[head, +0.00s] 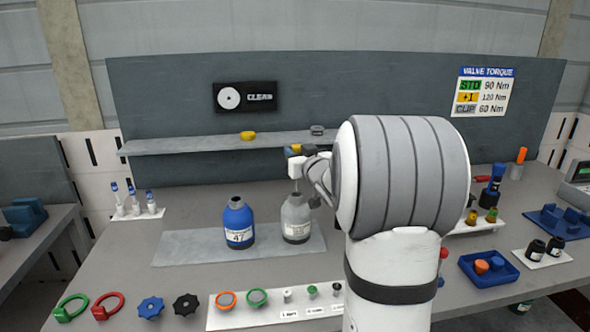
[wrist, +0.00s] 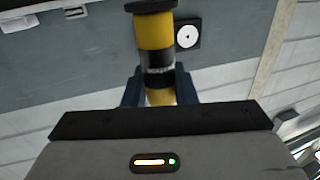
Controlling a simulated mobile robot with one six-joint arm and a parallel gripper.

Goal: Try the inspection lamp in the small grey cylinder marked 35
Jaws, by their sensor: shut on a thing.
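A small grey cylinder (head: 296,219) stands upright on a grey mat, its label too small to read surely. My gripper (head: 300,151) is above its neck, partly hidden by my arm. In the wrist view my gripper (wrist: 160,88) has its dark blue fingers shut on the inspection lamp (wrist: 154,35), which has a yellow and black banded handle and a black disc end. A yellow bit of the lamp (head: 294,150) also shows in the head view. A thin line runs down towards the grey neck; I cannot tell whether it enters.
A blue cylinder (head: 238,223) marked 47 stands close to the left of the grey one. A shelf (head: 200,145) runs behind. Rings, knobs and a white strip (head: 235,317) of small parts lie along the front. The mat's left part (head: 190,247) is free.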

